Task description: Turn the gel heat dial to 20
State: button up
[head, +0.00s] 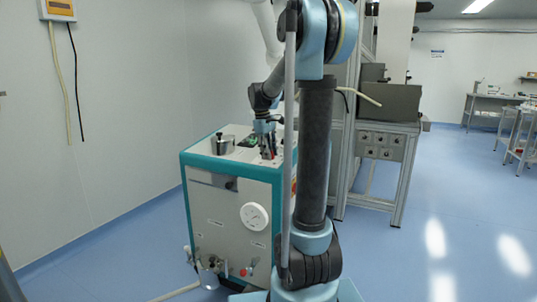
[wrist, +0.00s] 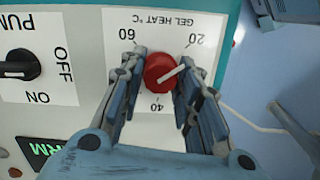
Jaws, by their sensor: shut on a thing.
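The gel heat dial is a round red knob (wrist: 160,73) with a white pointer line, set on a white label in the wrist view. The label reads upside down, with 60 at upper left, 20 at upper right and 40 below. The pointer line slants toward the right and slightly up, below the 20. My gripper (wrist: 162,72) has a finger on each side of the knob and is shut on it. In the head view my gripper (head: 267,153) reaches down onto the top of the white and teal machine (head: 228,205). The knob is hard to make out there.
A black pump switch (wrist: 18,67) with OFF and ON marks lies left of the dial, with a green display (wrist: 42,148) below it. A metal frame stand (head: 385,150) is behind my arm.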

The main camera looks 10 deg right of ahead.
jog(key=shift+n, duration=0.9)
jog(key=o, duration=1.1)
jog(key=shift+c, duration=0.2)
jog(key=shift+r, duration=0.1)
notch_tip(320, 180, up, 11)
jog(key=a, duration=0.2)
jog(key=shift+s+r, duration=0.2)
jog(key=shift+s, duration=0.1)
jog(key=shift+a, duration=0.1)
